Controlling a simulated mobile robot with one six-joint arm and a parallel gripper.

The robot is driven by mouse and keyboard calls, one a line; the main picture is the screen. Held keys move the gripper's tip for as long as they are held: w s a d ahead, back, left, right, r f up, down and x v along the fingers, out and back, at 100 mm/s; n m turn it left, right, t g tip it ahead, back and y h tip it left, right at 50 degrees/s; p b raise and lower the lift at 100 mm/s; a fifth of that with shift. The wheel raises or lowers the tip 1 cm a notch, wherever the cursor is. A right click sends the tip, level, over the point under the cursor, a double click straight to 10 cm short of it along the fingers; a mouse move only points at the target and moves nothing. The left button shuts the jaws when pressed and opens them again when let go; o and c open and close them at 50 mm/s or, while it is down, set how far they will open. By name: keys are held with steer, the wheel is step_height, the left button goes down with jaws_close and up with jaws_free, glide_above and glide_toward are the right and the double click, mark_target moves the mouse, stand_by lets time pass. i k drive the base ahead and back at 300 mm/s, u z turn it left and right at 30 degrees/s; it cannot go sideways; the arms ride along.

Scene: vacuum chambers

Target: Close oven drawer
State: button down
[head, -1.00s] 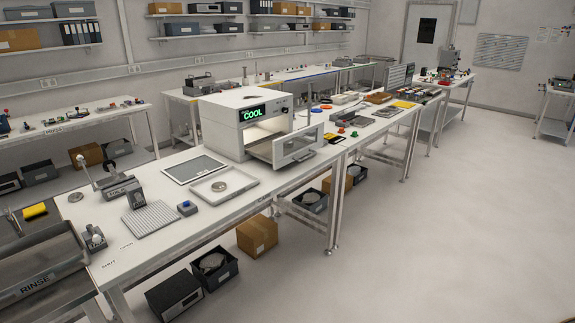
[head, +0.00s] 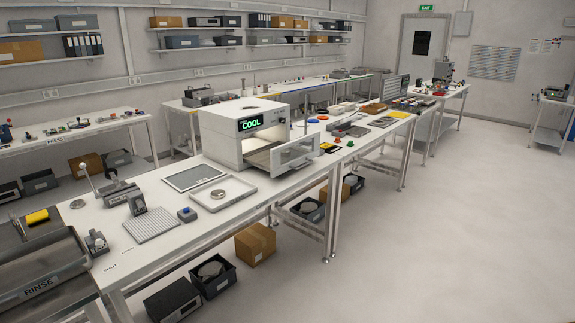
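The oven (head: 226,139) is a white box on the long white bench, with a green "COOL" display (head: 251,124) on its front. I cannot make out what lies inside the drawer. My gripper is not in view.
In front of the oven on the bench (head: 150,256) lie a dark flat panel (head: 193,174), a white tray (head: 221,192) with a round disc and a ribbed plate (head: 151,224). Boxes stand on the floor below. The floor at right (head: 430,230) is clear.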

mark_target(268, 158)
steer(key=u, duration=0.3)
steer(key=i, duration=0.6)
steer(key=u, duration=0.55)
steer(key=i, duration=0.8)
steer(key=u, duration=0.15)
